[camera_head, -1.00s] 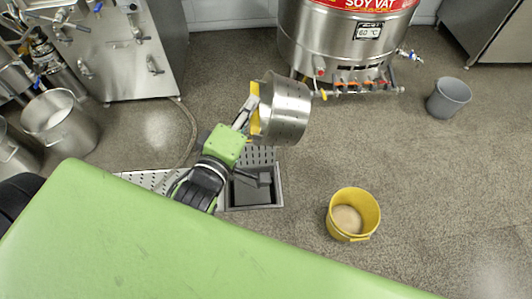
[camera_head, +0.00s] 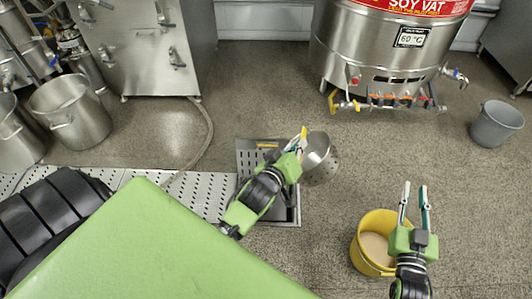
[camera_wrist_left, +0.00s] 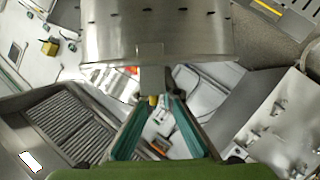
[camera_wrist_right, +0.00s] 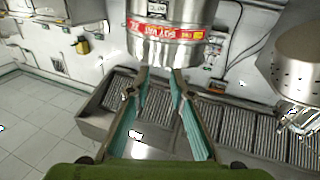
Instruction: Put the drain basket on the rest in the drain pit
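The drain basket (camera_head: 322,160), a steel cylinder with holes, hangs from my left gripper (camera_head: 302,142) right of the drain pit. In the left wrist view the basket (camera_wrist_left: 158,35) fills the top, and the fingers (camera_wrist_left: 156,100) close on a tab at its near edge. The drain pit (camera_head: 292,212), a square steel-framed opening in the floor, is mostly hidden by my left arm; its rest cannot be made out. My right gripper (camera_head: 413,193) is open and empty above the yellow bucket's right side. The basket also shows in the right wrist view (camera_wrist_right: 298,62).
The yellow bucket (camera_head: 376,250) stands right of the pit. A perforated plate (camera_head: 246,160) lies at the pit's far side, and perforated channel covers (camera_head: 205,190) run left. The soy vat (camera_head: 388,50) stands behind, a grey bucket (camera_head: 495,124) at right. Floor between is clear.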

